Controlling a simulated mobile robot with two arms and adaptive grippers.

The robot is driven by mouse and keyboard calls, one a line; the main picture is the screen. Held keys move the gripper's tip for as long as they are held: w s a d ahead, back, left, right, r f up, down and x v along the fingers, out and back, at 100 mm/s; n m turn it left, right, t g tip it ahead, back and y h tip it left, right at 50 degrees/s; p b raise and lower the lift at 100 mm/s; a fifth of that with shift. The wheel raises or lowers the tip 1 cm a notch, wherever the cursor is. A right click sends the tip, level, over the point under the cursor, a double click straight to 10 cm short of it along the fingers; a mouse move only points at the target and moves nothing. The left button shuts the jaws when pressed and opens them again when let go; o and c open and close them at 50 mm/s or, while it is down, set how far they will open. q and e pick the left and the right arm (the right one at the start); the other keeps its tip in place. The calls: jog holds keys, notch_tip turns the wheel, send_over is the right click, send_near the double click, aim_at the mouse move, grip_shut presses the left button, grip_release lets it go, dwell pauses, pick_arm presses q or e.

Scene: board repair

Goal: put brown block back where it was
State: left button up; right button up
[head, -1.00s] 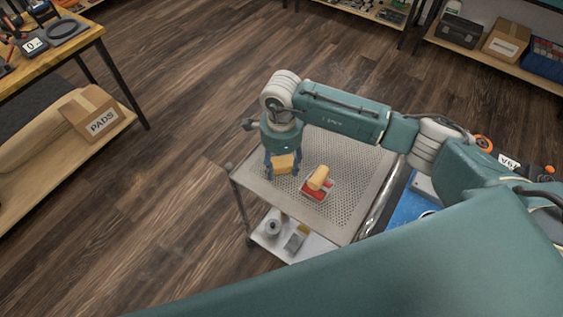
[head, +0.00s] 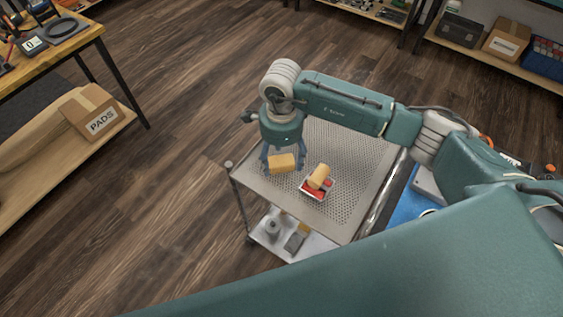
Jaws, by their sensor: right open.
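My right gripper (head: 283,158) hangs over the left part of the grey perforated cart top (head: 346,160), fingers pointing down. It is open, with a tan-brown block (head: 282,164) between or just in front of its fingers. I cannot tell whether the block touches the cart top. A second tan, rounded block (head: 319,176) lies tilted on a small white-rimmed tray with red contents (head: 318,190), just right of the gripper. My left gripper is not in view.
The cart's lower shelf holds a grey roll (head: 271,228) and a small item (head: 297,238). A blue surface (head: 404,209) lies right of the cart, partly behind my arm. A wooden table stands at upper left above a PADS box (head: 93,112). The floor left of the cart is clear.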

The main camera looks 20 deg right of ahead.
aim_at(282, 163)
notch_tip(282, 163, up, 10)
jog(key=b, duration=0.1)
jog(key=shift+b, duration=0.35)
